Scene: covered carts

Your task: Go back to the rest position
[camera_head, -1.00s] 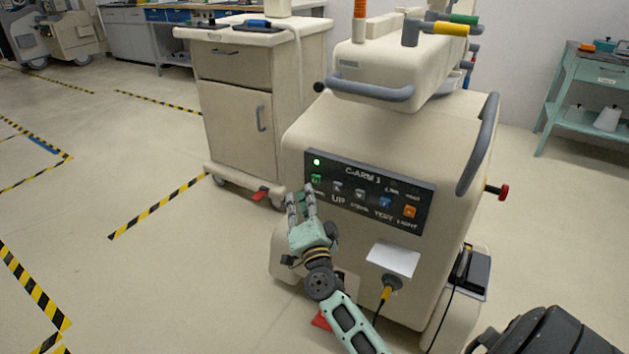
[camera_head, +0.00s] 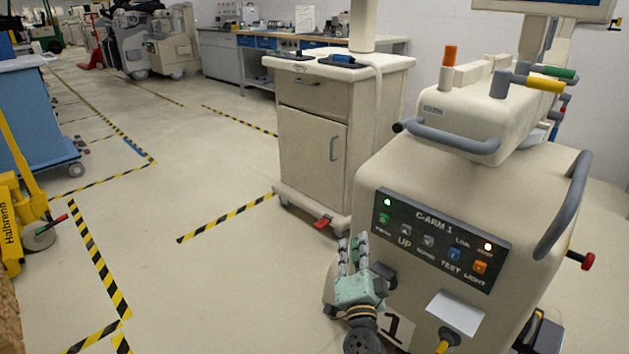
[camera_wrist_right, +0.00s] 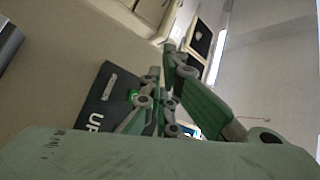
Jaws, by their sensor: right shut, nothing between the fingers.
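My right gripper (camera_head: 354,252) is in front of the C-arm cart (camera_head: 440,165), just left of and below its black button panel (camera_head: 441,238). Its fingers point up and are shut with nothing between them. The panel carries green, grey, blue and orange buttons, a lit green lamp at the upper left and a lit whitish lamp at the right. In the right wrist view the green finger links (camera_wrist_right: 165,100) show close up, with part of the panel (camera_wrist_right: 103,100) and the letters UP behind them. My left gripper is in neither view.
A beige cabinet cart (camera_head: 313,140) stands behind and left of the C-arm cart. A yellow pallet truck (camera_head: 12,225) and a blue cart (camera_head: 35,125) stand at the left. Floor (camera_head: 200,285) between yellow-black tape lines is clear. A cable plugs into the cart's front.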

